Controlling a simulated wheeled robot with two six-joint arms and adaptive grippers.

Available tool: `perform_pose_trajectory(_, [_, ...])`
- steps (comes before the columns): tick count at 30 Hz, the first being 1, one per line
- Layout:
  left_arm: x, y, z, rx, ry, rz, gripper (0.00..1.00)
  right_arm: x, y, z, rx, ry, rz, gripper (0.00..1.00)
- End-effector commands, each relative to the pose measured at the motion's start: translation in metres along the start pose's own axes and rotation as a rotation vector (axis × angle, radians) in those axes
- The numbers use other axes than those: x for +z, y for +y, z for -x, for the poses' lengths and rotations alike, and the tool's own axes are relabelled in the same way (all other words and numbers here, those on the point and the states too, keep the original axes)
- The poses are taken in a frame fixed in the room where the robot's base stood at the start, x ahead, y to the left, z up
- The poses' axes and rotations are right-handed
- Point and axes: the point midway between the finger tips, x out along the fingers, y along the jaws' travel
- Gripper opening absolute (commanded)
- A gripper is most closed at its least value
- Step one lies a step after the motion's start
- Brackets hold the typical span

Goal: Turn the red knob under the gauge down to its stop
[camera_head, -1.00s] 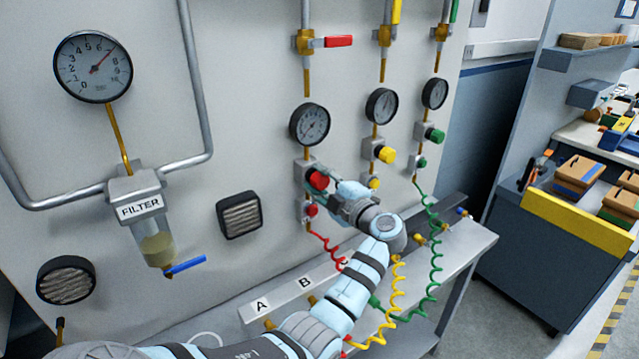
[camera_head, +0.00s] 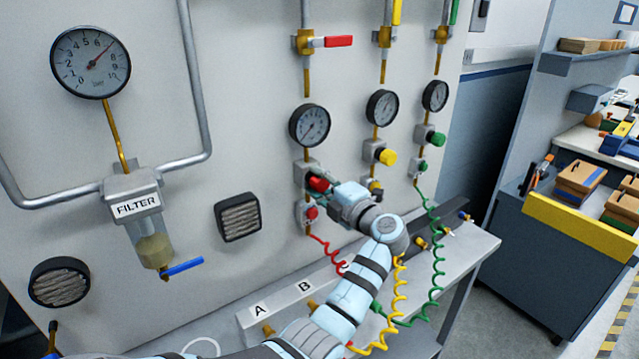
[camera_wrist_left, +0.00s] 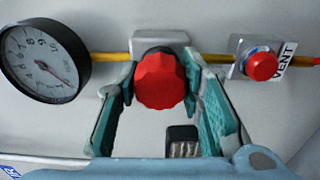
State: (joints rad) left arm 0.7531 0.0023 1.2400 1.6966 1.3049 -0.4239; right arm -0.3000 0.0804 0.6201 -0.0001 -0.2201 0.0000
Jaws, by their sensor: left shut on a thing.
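The red knob (camera_head: 318,184) sits on a grey block under the left-hand small gauge (camera_head: 309,125) on the panel. In the left wrist view the knob (camera_wrist_left: 160,82) is a ribbed red cap between the two green-padded fingers. My left gripper (camera_head: 324,187) is shut on it, one finger on each side, and hides part of it in the head view. The gauge (camera_wrist_left: 43,60) lies left of the knob in the wrist view. Its needle points to the lower right, seemingly near the low end. My right gripper is not in view.
A red button (camera_wrist_left: 262,66) beside a VENT label is close to the fingers. A yellow knob (camera_head: 387,156) and a green knob (camera_head: 436,139) stand to the right. Coiled red, yellow and green hoses hang below, near my left arm. A bench ledge (camera_head: 460,245) runs underneath.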

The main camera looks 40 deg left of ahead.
Motion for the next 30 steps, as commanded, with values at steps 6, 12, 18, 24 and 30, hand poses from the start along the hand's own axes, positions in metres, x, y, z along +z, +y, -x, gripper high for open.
perform_pose_trajectory(6, [0.0,0.003,0.0,0.004,-0.001,0.004,0.5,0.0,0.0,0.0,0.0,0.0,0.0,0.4])
perform_pose_trajectory(12, [0.0,0.002,0.0,0.003,-0.001,0.002,0.55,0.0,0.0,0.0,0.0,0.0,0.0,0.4])
perform_pose_trajectory(18, [0.001,0.0,0.006,0.0,-0.003,0.002,0.55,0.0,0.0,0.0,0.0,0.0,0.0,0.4])
perform_pose_trajectory(24, [0.002,-0.001,0.051,-0.003,-0.005,0.002,0.55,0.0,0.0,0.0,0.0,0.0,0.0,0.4])
perform_pose_trajectory(30, [0.001,0.0,0.102,-0.002,-0.003,0.002,0.55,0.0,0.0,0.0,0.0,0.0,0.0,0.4])
